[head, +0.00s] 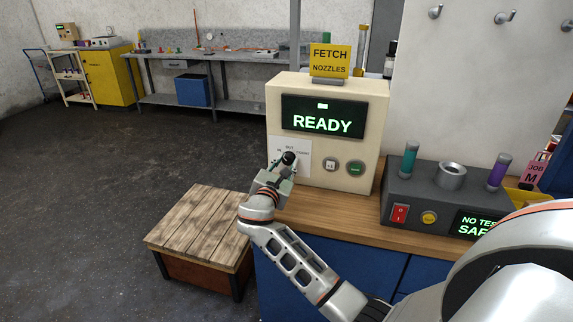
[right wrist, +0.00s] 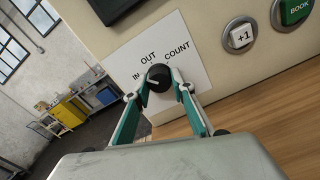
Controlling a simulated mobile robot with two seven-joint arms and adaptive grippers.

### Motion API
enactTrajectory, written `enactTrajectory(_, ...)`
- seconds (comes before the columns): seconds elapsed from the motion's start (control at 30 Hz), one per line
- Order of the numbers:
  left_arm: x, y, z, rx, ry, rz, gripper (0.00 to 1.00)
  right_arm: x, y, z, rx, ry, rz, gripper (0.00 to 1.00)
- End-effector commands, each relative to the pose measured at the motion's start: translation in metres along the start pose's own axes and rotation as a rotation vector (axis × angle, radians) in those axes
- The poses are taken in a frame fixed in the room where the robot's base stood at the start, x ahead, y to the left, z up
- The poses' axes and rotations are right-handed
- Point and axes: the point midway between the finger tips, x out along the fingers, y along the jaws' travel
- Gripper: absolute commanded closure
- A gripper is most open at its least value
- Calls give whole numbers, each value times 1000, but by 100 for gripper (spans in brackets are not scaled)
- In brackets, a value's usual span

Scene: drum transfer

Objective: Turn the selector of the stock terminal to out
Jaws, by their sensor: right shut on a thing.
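The stock terminal (head: 328,90) is a cream box on the wooden counter, with a screen reading READY. Its selector (right wrist: 159,74) is a round black knob on a white label plate (right wrist: 185,75) marked IN, OUT and COUNT. A pale mark on the knob appears to point left, towards IN. My right gripper (right wrist: 157,86) has its two teal fingers closed on the knob, one on each side. In the head view the right gripper (head: 284,167) covers part of the knob and plate. My left gripper is not in view.
Beside the selector are a +1 button (right wrist: 240,37) and a green BOOK button (right wrist: 295,10). A dark tester box (head: 430,205) stands to the right on the counter. A wooden-topped crate (head: 203,228) stands on the floor at left. A yellow FETCH NOZZLES sign (head: 329,60) tops the terminal.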

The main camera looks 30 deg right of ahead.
Motion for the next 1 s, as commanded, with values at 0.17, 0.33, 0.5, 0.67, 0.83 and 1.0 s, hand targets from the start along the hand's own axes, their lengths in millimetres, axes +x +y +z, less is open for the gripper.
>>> enactTrajectory(0.17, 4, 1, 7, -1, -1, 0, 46, 0, 0, -2, 172, 2, -2, 97)
enactTrajectory(0.33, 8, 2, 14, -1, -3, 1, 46, 0, 0, -3, 330, 3, -1, 97)
enactTrajectory(0.5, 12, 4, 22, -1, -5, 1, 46, -1, 0, -3, 470, 2, -1, 97)
enactTrajectory(0.67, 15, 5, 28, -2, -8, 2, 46, 0, 0, -2, 575, 1, -2, 97)
enactTrajectory(0.83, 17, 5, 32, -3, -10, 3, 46, 0, 1, -1, 655, 1, -1, 97)
enactTrajectory(1.0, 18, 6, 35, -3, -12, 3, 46, 0, 1, 0, 700, 0, -1, 97)
